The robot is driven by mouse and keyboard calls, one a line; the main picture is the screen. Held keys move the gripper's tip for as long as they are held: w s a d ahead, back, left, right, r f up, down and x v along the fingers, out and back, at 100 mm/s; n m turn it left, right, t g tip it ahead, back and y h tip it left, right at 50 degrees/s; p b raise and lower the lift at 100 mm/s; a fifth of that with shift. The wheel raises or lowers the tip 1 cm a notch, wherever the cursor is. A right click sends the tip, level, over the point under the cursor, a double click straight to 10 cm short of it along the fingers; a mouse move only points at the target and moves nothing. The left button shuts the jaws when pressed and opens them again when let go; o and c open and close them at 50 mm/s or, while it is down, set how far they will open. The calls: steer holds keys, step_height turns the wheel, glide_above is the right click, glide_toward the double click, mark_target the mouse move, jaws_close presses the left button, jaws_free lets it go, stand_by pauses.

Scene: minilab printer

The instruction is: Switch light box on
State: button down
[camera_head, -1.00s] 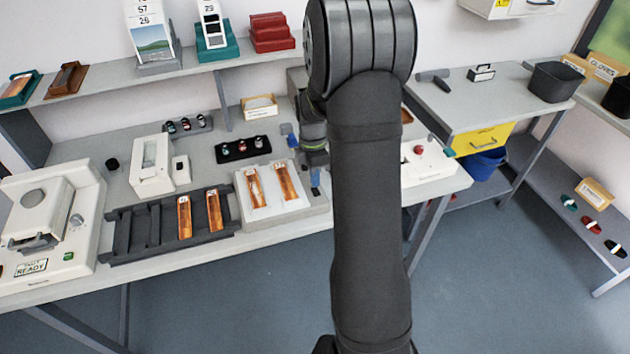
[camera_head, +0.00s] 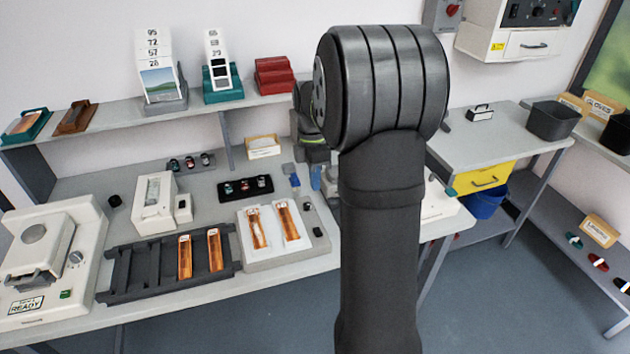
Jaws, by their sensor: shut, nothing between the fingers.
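The light box (camera_head: 285,256) is a pale slab at the front of the bench, with a white top panel and two orange film strips (camera_head: 257,227) lying on it. Two small dark controls (camera_head: 317,232) sit along its right edge. I cannot tell whether the panel is lit. My gripper (camera_head: 316,180) shows as a small blue tip left of my large dark arm link. It is shut and empty, behind the light box's right rear corner in the picture and apart from the controls. Much of my wrist is hidden behind the arm.
A dark rack (camera_head: 128,264) with two more orange strips stands left of the light box. A white machine (camera_head: 85,262) is at far left. Behind are a black tray (camera_head: 234,195) and a small carton (camera_head: 263,147). My arm hides the bench's right part.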

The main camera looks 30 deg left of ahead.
mark_target(319, 234)
steer(key=shift+s+d, duration=0.1)
steer(key=shift+s+d, duration=0.45)
steer(key=f, duration=0.9)
steer(key=s+d+f, duration=0.1)
steer(key=f, duration=0.4)
steer(key=shift+s+d, duration=0.1)
steer(key=shift+s+d+f, duration=0.1)
steer(key=shift+f, duration=0.1)
